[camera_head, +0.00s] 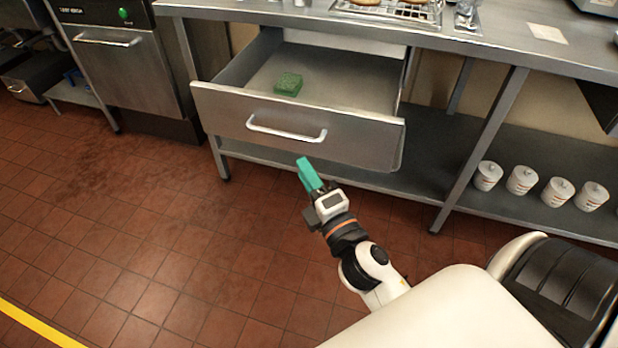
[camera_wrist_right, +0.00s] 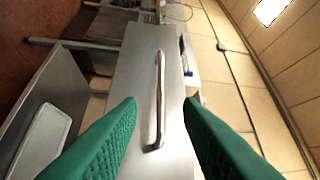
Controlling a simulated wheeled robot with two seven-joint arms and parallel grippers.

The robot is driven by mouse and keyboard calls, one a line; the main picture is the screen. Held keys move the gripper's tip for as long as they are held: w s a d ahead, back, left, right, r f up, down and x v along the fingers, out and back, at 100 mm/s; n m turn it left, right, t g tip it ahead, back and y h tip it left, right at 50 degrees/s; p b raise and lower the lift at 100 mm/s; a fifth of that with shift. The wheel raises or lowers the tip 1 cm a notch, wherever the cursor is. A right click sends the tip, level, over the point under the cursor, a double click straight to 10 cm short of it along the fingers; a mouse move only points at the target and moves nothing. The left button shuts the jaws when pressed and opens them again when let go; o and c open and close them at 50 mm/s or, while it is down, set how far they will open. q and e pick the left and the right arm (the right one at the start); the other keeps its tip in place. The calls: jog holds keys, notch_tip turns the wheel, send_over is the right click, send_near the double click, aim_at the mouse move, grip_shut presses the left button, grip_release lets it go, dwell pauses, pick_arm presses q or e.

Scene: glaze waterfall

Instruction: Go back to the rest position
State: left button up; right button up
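My right gripper (camera_head: 304,162) has green fingers and reaches up toward the open drawer (camera_head: 270,112). In the right wrist view its fingertips (camera_wrist_right: 158,103) are wide apart with nothing held. The drawer handle (camera_head: 287,130) appears ahead of the gap between the fingers, and it also shows as a metal bar in the right wrist view (camera_wrist_right: 160,95). In the head view the fingertips are just below and in front of the handle, apart from it. A green sponge (camera_head: 288,84) lies in the drawer. My left gripper is out of view.
A steel counter (camera_head: 490,40) runs above the drawer, with a wire rack of food (camera_head: 400,12) on it. Several white lidded cups (camera_head: 521,180) stand on the lower shelf at right. A steel appliance (camera_head: 125,70) stands at left. The tiled floor in front is clear.

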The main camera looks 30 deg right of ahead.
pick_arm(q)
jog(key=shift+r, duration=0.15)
pick_arm(e)
jog(key=shift+s, duration=0.2)
